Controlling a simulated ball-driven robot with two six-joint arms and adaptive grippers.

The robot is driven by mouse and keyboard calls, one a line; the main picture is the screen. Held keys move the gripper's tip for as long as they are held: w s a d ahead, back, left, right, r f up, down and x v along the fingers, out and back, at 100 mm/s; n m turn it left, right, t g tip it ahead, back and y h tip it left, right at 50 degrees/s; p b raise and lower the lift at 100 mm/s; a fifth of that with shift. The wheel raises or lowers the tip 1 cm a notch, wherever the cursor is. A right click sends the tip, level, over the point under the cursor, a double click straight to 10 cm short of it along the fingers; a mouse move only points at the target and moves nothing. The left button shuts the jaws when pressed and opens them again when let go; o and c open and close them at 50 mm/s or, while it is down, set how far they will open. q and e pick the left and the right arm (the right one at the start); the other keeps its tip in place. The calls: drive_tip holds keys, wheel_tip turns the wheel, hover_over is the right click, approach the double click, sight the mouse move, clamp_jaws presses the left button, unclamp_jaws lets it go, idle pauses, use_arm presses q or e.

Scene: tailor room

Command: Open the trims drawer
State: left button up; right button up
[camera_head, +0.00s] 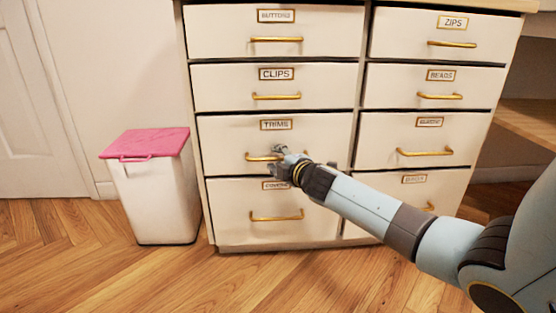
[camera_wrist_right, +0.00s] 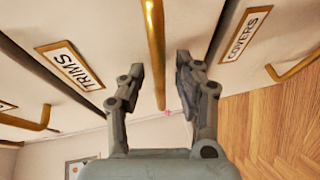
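The trims drawer (camera_head: 225,135) is in the left column of the cream cabinet, third from the top, and its front looks flush with its neighbours. Its brass handle (camera_head: 255,157) is partly hidden by my right gripper (camera_head: 276,161). In the right wrist view, the handle (camera_wrist_right: 155,45) runs between the two fingers of my right gripper (camera_wrist_right: 160,72). The fingers are apart, with a gap on both sides of the bar. The TRIMS label (camera_wrist_right: 70,65) shows at the left there. My left gripper is not in view.
The covers drawer (camera_head: 235,205) is directly below, with its own brass handle (camera_head: 276,216). The clips drawer (camera_head: 215,87) is directly above. A white bin with a pink lid (camera_head: 150,143) stands left of the cabinet. Wooden floor (camera_head: 265,280) in front is clear.

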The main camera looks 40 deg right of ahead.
drive_tip(key=shift+c, duration=0.4)
clamp_jaws()
